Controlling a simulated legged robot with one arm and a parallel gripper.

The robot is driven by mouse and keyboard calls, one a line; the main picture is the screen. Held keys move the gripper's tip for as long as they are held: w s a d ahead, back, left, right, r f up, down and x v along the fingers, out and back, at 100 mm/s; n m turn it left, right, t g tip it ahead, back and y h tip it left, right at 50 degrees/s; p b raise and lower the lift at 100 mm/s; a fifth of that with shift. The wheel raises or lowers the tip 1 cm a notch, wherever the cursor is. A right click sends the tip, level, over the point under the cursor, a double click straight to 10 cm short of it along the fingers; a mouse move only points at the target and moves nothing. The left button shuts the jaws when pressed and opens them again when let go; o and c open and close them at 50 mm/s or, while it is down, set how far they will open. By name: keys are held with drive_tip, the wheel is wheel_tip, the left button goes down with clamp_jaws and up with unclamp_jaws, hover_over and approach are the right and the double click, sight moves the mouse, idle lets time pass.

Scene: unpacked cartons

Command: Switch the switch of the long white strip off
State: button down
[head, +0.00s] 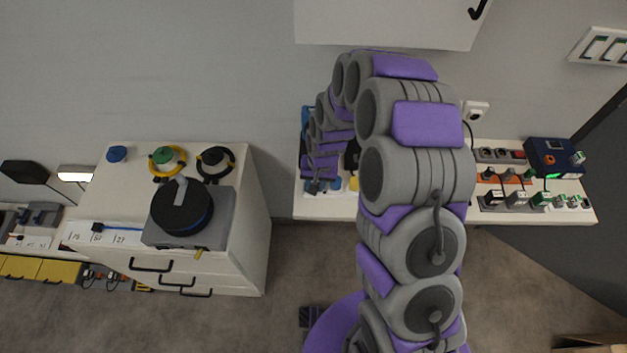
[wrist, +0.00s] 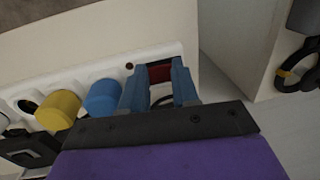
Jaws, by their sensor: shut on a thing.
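The long white strip (wrist: 70,82) runs across the wrist view against a pale wall. A yellow plug (wrist: 58,110) and a blue plug (wrist: 102,98) sit in it. Its red switch (wrist: 160,73) shows between the two blue fingers of my gripper (wrist: 160,88), near the strip's right end. The fingers stand on both sides of the switch and are closed on it. The lower part of the switch and the exact contact are hard to see. In the head view my gripper (head: 318,187) is low over the white worktop, and my arm hides most of that area.
Black and white plugs stand left of the yellow one on the strip. A second worktop area with sockets, plugs and a dark blue device (head: 553,155) lies to the right. A white cabinet (head: 245,215) with a black round device (head: 181,208) stands left.

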idle(0.3)
drive_tip(key=c, duration=0.8)
unclamp_jaws()
drive_tip(key=shift+c, duration=0.2)
wheel_tip(320, 180, up, 17)
drive_tip(key=d+p, duration=0.2)
drive_tip(key=p, duration=0.1)
drive_tip(key=shift+d+r, duration=0.1)
drive_tip(key=shift+r, duration=0.05)
drive_tip(key=s+d+r, duration=0.3)
drive_tip(key=s+r, duration=0.1)
drive_tip(key=s, duration=0.6)
drive_tip(key=s+d+r+g+h, duration=0.1)
drive_tip(key=s+d+r, duration=0.3)
drive_tip(key=s, duration=0.7)
drive_tip(key=s+d+r, duration=0.4)
drive_tip(key=s+r, duration=0.1)
drive_tip(key=s, duration=0.5)
drive_tip(key=shift+s+d+g, duration=0.25)
drive_tip(key=shift+g, duration=0.15)
